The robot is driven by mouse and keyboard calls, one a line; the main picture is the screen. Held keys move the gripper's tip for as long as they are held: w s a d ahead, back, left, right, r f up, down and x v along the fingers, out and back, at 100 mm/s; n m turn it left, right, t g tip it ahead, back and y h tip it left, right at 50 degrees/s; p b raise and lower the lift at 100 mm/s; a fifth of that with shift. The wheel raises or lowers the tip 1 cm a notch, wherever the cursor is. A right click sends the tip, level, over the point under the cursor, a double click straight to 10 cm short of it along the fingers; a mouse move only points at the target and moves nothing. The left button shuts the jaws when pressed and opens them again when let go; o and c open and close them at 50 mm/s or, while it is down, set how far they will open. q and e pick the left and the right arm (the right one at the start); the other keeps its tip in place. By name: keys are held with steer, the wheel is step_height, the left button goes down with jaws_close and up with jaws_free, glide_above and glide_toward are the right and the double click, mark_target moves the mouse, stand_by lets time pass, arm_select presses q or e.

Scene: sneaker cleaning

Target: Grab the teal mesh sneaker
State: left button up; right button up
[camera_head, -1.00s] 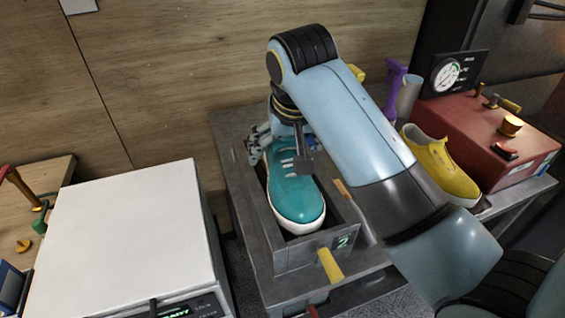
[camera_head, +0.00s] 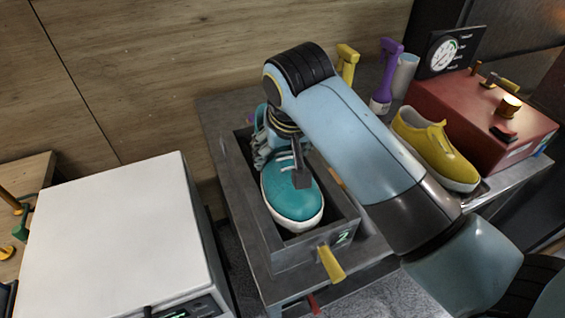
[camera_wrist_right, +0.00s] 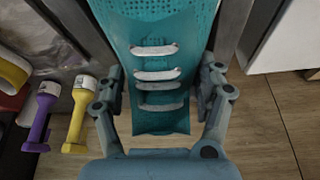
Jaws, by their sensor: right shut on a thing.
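The teal mesh sneaker (camera_head: 291,200) has a white sole and white laces. In the head view it sits in a grey open-topped box (camera_head: 300,250) marked 2, toe toward the front. My right gripper (camera_head: 281,157) is at its heel end, partly hidden by my own wrist. In the right wrist view the sneaker (camera_wrist_right: 158,70) fills the middle, and the two fingers of the right gripper (camera_wrist_right: 160,105) are shut on its sides by the laces. Whether the sole touches the box floor is hidden. My left gripper is not in view.
A yellow sneaker (camera_head: 436,150) stands right of my arm, beside a red machine (camera_head: 480,120) with a gauge. Purple (camera_head: 388,75) and yellow (camera_head: 347,65) handled tools stand behind. A white box-shaped device (camera_head: 110,235) is at left. A yellow lever (camera_head: 331,264) sticks out in front.

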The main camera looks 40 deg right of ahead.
steer(key=shift+s+a, duration=0.1)
steer(key=c, duration=0.4)
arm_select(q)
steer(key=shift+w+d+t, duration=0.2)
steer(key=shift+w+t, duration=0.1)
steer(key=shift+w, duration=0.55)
arm_select(e)
steer(key=shift+c, duration=1.1)
steer(key=shift+r, duration=0.1)
